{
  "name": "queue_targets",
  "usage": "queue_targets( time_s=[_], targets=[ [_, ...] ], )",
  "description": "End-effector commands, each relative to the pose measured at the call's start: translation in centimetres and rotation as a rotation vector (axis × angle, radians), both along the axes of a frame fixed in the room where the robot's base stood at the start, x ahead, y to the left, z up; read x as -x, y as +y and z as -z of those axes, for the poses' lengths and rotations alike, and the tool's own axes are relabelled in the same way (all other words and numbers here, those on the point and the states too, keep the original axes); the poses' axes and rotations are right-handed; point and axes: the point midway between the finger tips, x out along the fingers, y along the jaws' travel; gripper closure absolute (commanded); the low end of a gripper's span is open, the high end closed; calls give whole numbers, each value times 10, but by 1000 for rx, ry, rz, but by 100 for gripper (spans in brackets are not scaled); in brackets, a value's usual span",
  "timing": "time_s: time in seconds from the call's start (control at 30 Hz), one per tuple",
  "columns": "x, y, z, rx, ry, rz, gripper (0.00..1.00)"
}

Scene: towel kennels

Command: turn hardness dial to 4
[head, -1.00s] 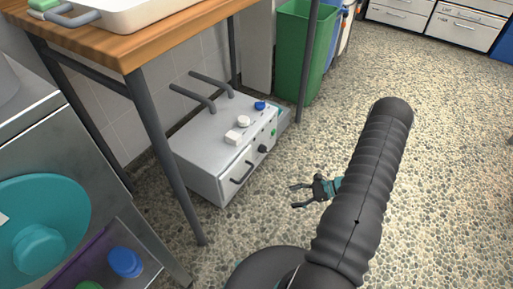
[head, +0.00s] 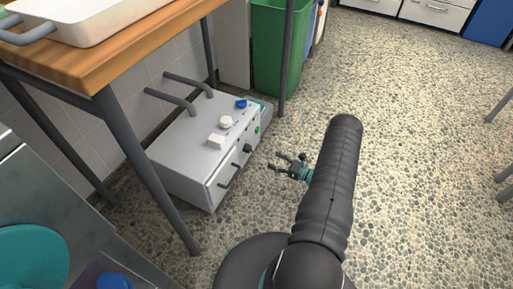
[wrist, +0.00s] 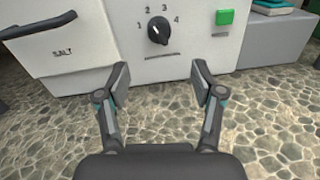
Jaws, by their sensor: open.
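The hardness dial (wrist: 158,30) is a black knob on the white front panel of a low box (head: 185,155), with the numbers 1 to 4 around it. A pale mark shows on the knob, but I cannot tell exactly which number it points at. In the head view the dial (head: 248,149) is a small dark knob on the box's front. My gripper (wrist: 160,83) is open and empty, its two fingers spread below and in front of the dial, apart from it. In the head view my gripper (head: 278,163) is just right of the box.
A green button (wrist: 225,17) sits right of the dial, and a drawer with a black handle (wrist: 38,25) labelled SALT is to its left. A wooden table (head: 120,60) with dark legs stands over the box's left side. Pebbled floor (head: 410,150) is clear to the right.

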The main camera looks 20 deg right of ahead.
Motion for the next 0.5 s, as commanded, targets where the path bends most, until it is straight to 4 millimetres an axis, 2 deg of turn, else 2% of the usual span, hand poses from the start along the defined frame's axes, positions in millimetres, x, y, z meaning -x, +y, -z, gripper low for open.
queue_targets(
  time_s=[0.5],
  targets=[
    [-75, 52, 0, 2, 0, 1, 33]
  ],
)
